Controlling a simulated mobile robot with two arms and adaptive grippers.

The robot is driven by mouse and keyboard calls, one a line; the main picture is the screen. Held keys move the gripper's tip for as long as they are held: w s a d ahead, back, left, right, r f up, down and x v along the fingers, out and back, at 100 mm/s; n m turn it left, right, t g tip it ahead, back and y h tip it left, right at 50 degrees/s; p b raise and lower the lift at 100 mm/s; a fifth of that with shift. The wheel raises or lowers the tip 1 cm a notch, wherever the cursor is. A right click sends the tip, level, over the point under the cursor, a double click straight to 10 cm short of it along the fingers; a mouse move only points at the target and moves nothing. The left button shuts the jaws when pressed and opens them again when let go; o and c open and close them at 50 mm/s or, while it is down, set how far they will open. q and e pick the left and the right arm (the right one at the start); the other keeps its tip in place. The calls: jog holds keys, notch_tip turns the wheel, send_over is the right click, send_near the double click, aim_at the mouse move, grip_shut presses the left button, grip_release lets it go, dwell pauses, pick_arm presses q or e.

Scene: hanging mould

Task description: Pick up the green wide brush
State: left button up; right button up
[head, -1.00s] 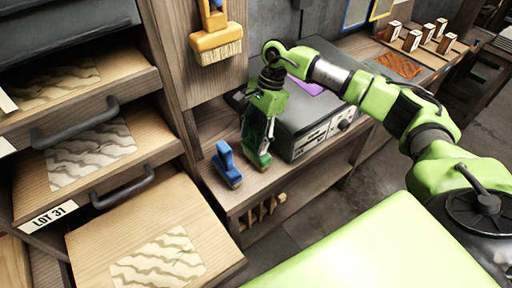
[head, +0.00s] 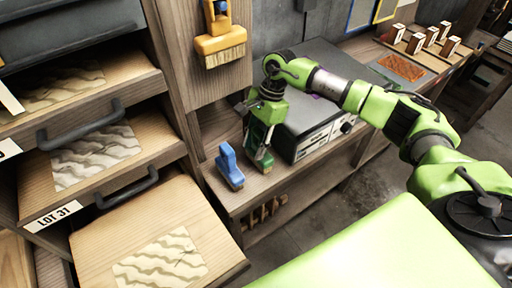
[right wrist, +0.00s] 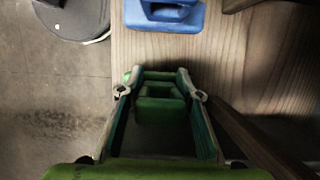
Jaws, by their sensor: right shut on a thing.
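The green wide brush (head: 261,158) stands on the wooden bench top, beside the grey box-shaped machine. My right gripper (head: 257,143) comes down over it from above and is shut on its upper part, hiding some of the handle. In the right wrist view the green brush (right wrist: 158,106) sits between the two fingers of my right gripper (right wrist: 165,90). No gap between the brush and the bench is clear to see. My left gripper is not in view.
A blue brush (head: 229,166) stands just left of the green one. The grey machine (head: 315,120) is close on the right. A yellow brush (head: 220,40) hangs on the wooden panel above. Open drawers (head: 140,230) with moulds are at the left.

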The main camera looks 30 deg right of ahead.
jog(key=shift+w+r+b, duration=0.1)
jog(key=shift+r+b, duration=0.35)
jog(key=shift+r, duration=0.2)
jog(key=s+a+r+b, duration=0.2)
jog(key=s+r+b, duration=0.2)
jog(key=s+r, duration=0.7)
jog(key=s, duration=0.3)
jog(key=shift+a+r+b, duration=0.35)
jog(key=o, duration=0.3)
jog(key=shift+c, duration=0.4)
